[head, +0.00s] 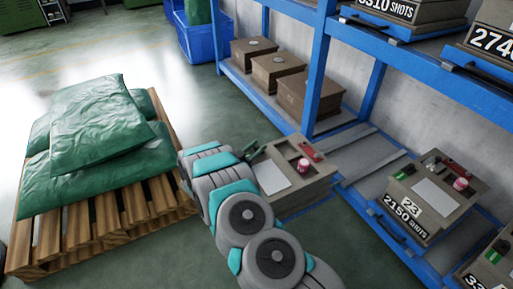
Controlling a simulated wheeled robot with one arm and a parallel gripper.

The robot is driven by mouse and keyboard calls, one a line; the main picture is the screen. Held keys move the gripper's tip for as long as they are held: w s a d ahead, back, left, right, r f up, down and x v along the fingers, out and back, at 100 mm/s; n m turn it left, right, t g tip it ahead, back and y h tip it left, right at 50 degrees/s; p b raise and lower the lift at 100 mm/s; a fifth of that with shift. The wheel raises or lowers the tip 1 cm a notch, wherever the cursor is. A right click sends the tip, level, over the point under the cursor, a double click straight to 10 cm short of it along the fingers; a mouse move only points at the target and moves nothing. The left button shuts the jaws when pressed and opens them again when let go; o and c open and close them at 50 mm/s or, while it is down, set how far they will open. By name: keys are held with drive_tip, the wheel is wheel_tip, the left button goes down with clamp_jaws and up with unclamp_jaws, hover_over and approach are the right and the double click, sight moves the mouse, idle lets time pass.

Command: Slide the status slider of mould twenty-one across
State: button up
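A grey-brown mould (312,188) sits at the middle, beyond my arm, at the front of the blue rack. Its number is hidden, so I cannot tell whether it is mould twenty-one. On its top are a white card (274,178), a red slider-like part (311,152) and a small pink-red knob (303,165).
A mould marked 23, 2150 shots (430,213), sits on the blue rack (356,190) at right, with more moulds above. Several brown boxes (275,68) fill the rear shelf. Green sacks (100,120) lie on a wooden pallet (140,222) at left. Floor beyond the pallet is clear.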

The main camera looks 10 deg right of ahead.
clamp_jaws()
idle(1.1)
